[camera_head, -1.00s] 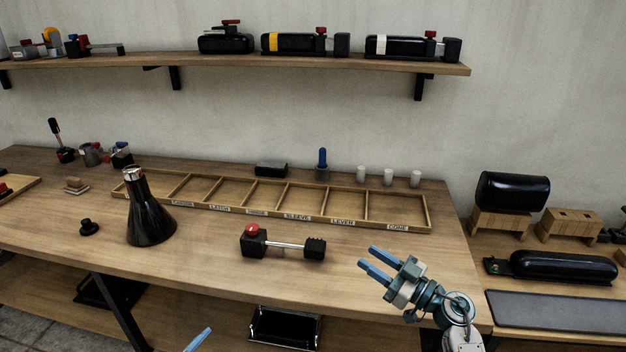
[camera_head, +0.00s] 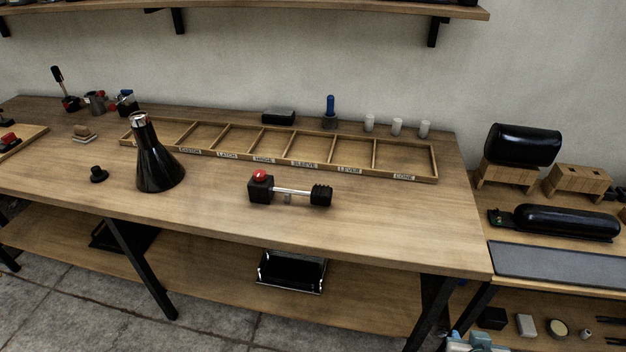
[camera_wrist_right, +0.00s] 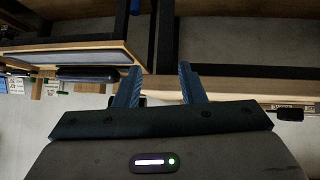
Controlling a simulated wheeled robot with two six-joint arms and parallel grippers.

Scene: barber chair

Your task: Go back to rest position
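My right gripper (camera_wrist_right: 160,80) shows in the right wrist view with its two blue fingers apart and nothing between them. In the head view only a small part of my right gripper (camera_head: 468,342) shows at the bottom edge, below the workbench's right end. My left gripper is not in view.
The workbench (camera_head: 390,220) holds a black cone (camera_head: 158,165), a lever piece with a red button (camera_head: 290,190) and an empty labelled wooden tray (camera_head: 437,165). A lower side table (camera_head: 560,240) stands at right. Open floor (camera_head: 220,325) lies in front.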

